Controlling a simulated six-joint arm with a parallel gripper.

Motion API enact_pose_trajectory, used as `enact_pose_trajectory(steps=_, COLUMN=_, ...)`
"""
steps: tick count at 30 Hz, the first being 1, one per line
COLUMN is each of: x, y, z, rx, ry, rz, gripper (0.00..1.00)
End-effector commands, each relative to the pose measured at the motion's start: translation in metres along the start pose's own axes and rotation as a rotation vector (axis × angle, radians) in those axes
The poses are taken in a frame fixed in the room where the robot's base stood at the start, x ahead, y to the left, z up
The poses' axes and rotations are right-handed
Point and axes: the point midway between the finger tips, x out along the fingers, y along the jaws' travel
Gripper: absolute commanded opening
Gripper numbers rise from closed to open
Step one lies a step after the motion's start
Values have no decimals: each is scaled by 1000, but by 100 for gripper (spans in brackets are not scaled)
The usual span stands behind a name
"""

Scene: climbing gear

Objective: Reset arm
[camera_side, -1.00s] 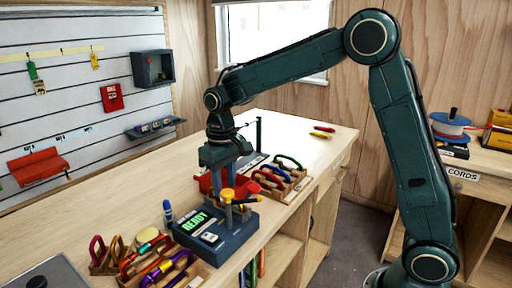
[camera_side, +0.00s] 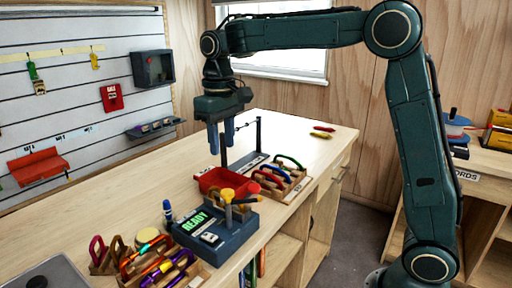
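My gripper (camera_side: 222,150) hangs above the workbench, fingers pointing down, with a gap between the two blue fingertips and nothing held. It is open. Below it, apart from it, is a red tray (camera_side: 222,180) on the bench. My arm is raised, its forearm about level across the window. A dark device with a green READY display (camera_side: 197,221) sits in front of the red tray.
Racks of coloured carabiners stand at the right (camera_side: 285,175) and front (camera_side: 158,268) of the bench. A thin dark post (camera_side: 258,134) rises behind the tray. A blue marker (camera_side: 168,212) stands left of the device.

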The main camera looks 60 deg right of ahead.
Motion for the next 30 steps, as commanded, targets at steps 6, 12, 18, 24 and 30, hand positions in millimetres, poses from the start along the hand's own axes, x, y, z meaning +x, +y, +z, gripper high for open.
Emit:
enact_pose_trajectory(steps=6, x=-5, y=1, z=8, rx=0, ry=15, rz=-1, gripper=36)
enact_pose_trajectory(steps=12, x=-16, y=5, z=34, rx=0, ry=61, rz=-3, gripper=36)
enact_pose_trajectory(steps=18, x=-26, y=10, z=71, rx=1, ry=129, rz=-5, gripper=36)
enact_pose_trajectory(steps=24, x=-30, y=14, z=112, rx=1, ry=200, rz=-7, gripper=36)
enact_pose_trajectory(steps=30, x=-28, y=18, z=151, rx=0, ry=270, rz=-7, gripper=36)
